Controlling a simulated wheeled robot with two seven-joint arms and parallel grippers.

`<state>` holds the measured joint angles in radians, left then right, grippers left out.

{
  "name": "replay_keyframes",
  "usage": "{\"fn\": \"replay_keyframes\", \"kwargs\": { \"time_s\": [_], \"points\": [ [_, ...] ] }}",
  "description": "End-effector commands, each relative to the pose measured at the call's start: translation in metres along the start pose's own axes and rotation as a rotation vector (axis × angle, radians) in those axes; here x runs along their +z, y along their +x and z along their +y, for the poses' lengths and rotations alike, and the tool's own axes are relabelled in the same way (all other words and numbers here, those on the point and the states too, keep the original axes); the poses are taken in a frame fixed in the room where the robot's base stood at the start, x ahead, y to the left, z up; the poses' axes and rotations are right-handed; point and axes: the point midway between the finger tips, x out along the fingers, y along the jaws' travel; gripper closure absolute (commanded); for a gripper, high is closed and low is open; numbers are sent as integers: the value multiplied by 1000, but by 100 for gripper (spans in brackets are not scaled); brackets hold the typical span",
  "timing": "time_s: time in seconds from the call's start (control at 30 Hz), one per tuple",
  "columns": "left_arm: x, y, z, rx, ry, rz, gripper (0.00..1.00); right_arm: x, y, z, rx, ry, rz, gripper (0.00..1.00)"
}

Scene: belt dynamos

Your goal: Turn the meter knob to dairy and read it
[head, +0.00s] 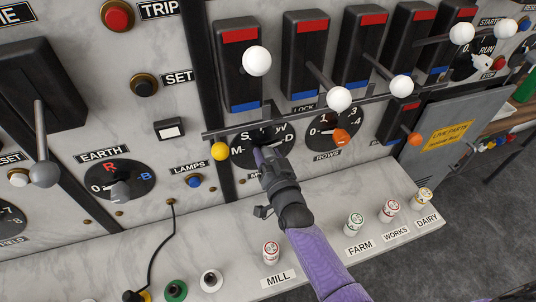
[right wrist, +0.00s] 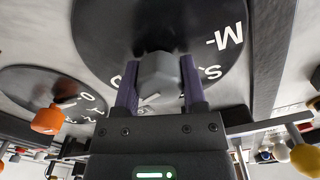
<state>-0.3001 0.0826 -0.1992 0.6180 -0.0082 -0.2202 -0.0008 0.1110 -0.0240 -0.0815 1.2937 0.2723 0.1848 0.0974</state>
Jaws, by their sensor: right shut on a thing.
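The meter knob (right wrist: 160,72) is a small grey knob on a round black dial with white letters (head: 243,151). My right gripper (head: 262,150) reaches it from below and is shut on it, one purple finger on each side in the right wrist view (right wrist: 158,88). A white mark on the knob points down-left in that view, towards lettering partly hidden by a finger. "M" and "S" are readable there; the exact letter under the mark I cannot tell. No meter face is clearly visible. My left gripper is not in view.
The orange-knobbed ROWS dial (head: 335,134) is just right of my gripper. Levers with white balls (head: 257,61) stand out above, and a yellow ball (head: 220,151) ends a bar at left. Labelled plugs, including DAIRY (head: 421,198), stand on the ledge (head: 330,215) below.

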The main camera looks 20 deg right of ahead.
Motion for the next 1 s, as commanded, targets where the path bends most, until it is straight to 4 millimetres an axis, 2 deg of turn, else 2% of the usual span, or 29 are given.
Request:
{"fn": "replay_keyframes", "kwargs": {
  "time_s": [0.27,0.7,0.73,0.87,1.0],
  "points": [
    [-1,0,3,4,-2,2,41,1,0,0,1,64,-4,100],
    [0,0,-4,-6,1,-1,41,1,0,0,1,73,-4,100],
    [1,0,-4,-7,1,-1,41,1,0,0,1,73,-4,40],
    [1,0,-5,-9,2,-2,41,1,0,0,1,72,-3,12],
    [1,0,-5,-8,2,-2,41,1,0,0,0,71,-2,11]
  ]
}}
